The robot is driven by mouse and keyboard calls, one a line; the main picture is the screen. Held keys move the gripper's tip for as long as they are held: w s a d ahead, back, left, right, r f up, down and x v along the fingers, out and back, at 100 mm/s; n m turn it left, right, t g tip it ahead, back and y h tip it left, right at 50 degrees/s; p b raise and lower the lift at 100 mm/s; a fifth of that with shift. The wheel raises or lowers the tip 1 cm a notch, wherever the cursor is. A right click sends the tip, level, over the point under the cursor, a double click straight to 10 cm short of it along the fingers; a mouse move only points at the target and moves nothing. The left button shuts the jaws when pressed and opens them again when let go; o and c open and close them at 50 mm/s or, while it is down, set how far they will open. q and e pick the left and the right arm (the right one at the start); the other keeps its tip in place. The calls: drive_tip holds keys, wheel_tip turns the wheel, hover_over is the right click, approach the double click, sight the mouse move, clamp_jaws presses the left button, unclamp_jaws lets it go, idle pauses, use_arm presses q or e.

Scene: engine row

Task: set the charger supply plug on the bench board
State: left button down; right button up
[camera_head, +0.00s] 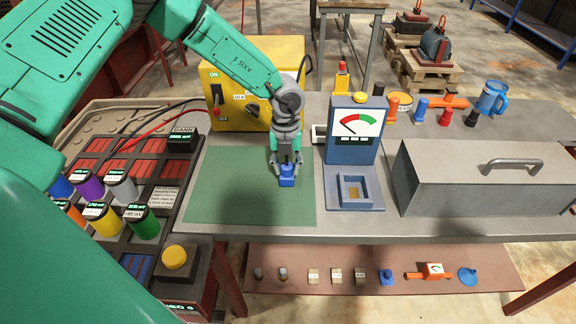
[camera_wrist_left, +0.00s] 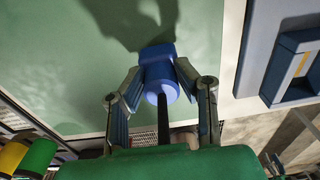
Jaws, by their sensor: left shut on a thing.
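My left gripper (camera_head: 287,166) points down over the green mat (camera_head: 225,190) on the grey bench. It is shut on a blue plug (camera_head: 287,180), near the right part of the mat. In the left wrist view the plug (camera_wrist_left: 158,72) sits between the two fingertips of my left gripper (camera_wrist_left: 160,82), with a dark rod or cable behind it. The plug's lower end is close to the mat; I cannot tell whether it touches. My right gripper is not in view.
A blue gauge stand (camera_head: 355,148) is just right of the mat. A yellow charger box (camera_head: 285,52) stands behind. A grey metal case (camera_head: 480,180) fills the right. A board of coloured cylinders (camera_head: 125,195) is at left. Most of the mat is bare.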

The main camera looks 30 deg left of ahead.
sight(287, 163)
use_arm(q)
drive_tip(key=shift+a+f, duration=0.1)
drive_tip(key=shift+a, duration=0.4)
drive_tip(key=c, duration=1.4)
unclamp_jaws()
drive_tip(key=shift+a+f, duration=0.1)
drive_tip(key=shift+a, duration=0.25)
drive_tip(key=shift+o, duration=0.9)
drive_tip(key=shift+s+a+f, duration=0.1)
drive_tip(key=shift+a, duration=0.25)
drive_tip(key=shift+d, duration=0.45)
drive_tip(key=r, duration=0.2)
drive_tip(key=d+r, duration=0.1)
drive_tip(key=r, duration=0.2)
drive_tip(key=shift+w+d+r, duration=0.1)
drive_tip(key=shift+w+r, duration=0.1)
wheel_tip(287, 163, up, 7)
drive_tip(key=shift+a, duration=0.3)
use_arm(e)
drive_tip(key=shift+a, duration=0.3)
